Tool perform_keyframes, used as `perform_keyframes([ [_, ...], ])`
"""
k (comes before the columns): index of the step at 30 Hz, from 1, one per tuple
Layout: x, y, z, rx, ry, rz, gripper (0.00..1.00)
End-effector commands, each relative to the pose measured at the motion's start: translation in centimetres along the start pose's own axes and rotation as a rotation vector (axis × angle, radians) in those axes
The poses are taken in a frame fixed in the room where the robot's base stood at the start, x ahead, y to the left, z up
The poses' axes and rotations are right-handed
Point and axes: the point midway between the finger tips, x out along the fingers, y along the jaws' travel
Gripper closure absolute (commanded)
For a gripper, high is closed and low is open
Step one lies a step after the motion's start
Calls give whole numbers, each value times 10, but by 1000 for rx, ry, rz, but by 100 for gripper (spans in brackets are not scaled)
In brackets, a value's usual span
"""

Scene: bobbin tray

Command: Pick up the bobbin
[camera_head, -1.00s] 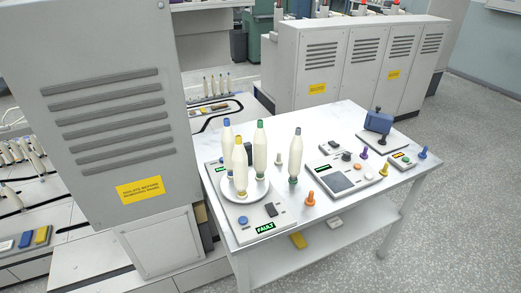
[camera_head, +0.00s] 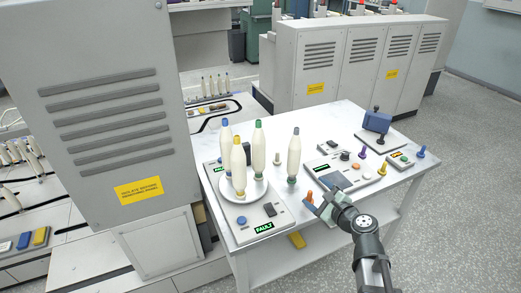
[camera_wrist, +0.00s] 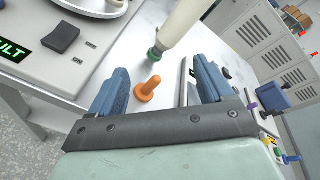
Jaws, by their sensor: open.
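Three cream bobbins with blue, yellow and green tops stand on a round white plate (camera_head: 257,191); the yellow-topped bobbin (camera_head: 239,166) is nearest. Another cream bobbin (camera_head: 294,157), with a grey-blue top and green base, stands upright alone on the table to their right. In the wrist view its lower part (camera_wrist: 180,28) rises beyond my fingers, its top out of frame. My gripper (camera_head: 318,203) is at the table's front edge, open and empty, apart from the bobbin. In the wrist view its blue fingers (camera_wrist: 160,90) are spread, with a small orange peg (camera_wrist: 147,88) seen between them.
The plate sits on a grey device with a green FAULT display (camera_head: 264,227). A grey control panel (camera_head: 340,175), coloured pegs and a blue device (camera_head: 377,122) stand on the right of the white table (camera_head: 225,142). A large grey cabinet (camera_head: 95,100) stands at left.

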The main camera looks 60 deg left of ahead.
Motion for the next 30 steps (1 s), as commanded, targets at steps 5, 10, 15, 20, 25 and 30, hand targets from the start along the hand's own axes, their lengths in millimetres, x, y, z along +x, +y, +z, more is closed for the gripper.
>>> perform_keyframes([
  [5, 37, -3, 82, 314, -160, -25, 20],
  [10, 56, 8, 111, 620, -250, 3, 20],
  [15, 63, 12, 122, 738, -281, 18, 20],
  [20, 75, 11, 124, 748, -284, 20, 20],
  [25, 100, 8, 131, 745, -284, 21, 20],
  [30, 129, 6, 138, 744, -283, 22, 20],
])
